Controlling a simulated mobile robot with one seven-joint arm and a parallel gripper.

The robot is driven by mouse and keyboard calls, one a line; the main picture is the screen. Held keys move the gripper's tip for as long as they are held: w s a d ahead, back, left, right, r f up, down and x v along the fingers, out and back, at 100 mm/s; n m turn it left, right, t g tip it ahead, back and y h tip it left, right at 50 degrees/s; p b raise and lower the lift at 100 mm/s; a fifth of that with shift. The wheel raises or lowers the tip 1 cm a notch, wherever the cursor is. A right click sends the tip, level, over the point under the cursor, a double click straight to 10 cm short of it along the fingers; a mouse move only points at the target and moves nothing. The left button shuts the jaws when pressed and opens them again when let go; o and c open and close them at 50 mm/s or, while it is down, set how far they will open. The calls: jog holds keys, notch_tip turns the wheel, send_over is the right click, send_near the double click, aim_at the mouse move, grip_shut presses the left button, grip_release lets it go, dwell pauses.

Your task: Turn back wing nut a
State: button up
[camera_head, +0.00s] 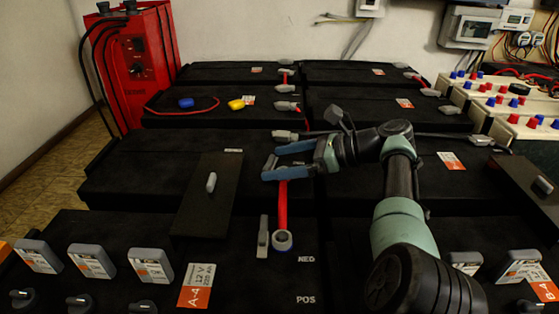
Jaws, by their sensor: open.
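My gripper (270,163) is open. The lower finger crosses over the upper end of a red link (282,205). The link runs down to a grey ring-shaped end (283,241) on the front battery, beside the NEG mark. A slim grey upright piece (263,237) stands just left of that ring. No part is marked as wing nut a, and I cannot tell which small grey piece it is. My gripper is apart from the ring.
A black panel with a grey handle (211,183) lies left of my gripper. Grey caps (92,261) and dark knobs line the front battery. A red charger (135,65) stands back left. Blue and yellow clips (236,104) lie on a rear battery. Terminal boxes (515,110) stand right.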

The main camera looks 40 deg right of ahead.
jog(key=p+v, duration=0.2)
jog(key=v, duration=1)
jog(key=shift+s+d, duration=0.1)
jog(key=shift+s, duration=0.1)
